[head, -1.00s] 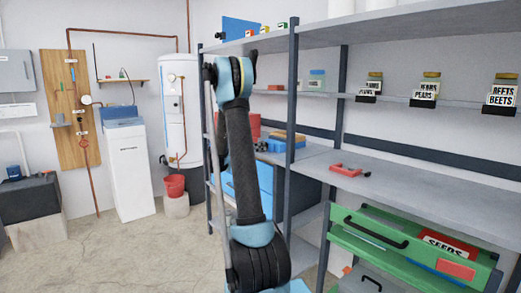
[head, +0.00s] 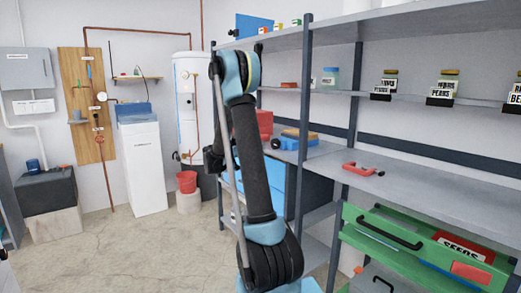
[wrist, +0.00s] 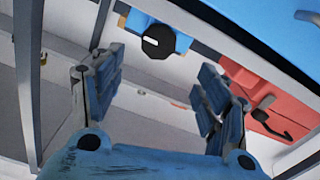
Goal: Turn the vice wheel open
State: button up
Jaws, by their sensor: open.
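A dark round wheel (head: 276,144) shows on the front of a small blue vice-like body (head: 290,143) on the workbench behind my arm in the head view. In the wrist view a black many-sided wheel (wrist: 158,42) with a white mark sits on a blue body, at the top centre. My gripper (wrist: 160,95) is open, with one blue-grey finger at each side of the picture. The wheel appears beyond and above the gap between the fingers, apart from both. Nothing is held. In the head view my fingers are not clear behind the arm.
A red box (wrist: 270,105) with a dark hook-like handle lies beyond the right finger. A grey post (wrist: 28,80) stands at left. A shelf post (head: 304,120) is right of my arm in the head view. Open floor (head: 120,250) lies to the left.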

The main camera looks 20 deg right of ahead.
aim_at(274, 143)
jog(key=s+a+m, duration=0.2)
jog(key=a, duration=0.2)
jog(key=x, duration=1.7)
jog(key=shift+w+d, duration=0.1)
jog(key=shift+w, duration=0.1)
jog(key=shift+c, duration=0.5)
jog(key=c, duration=0.9)
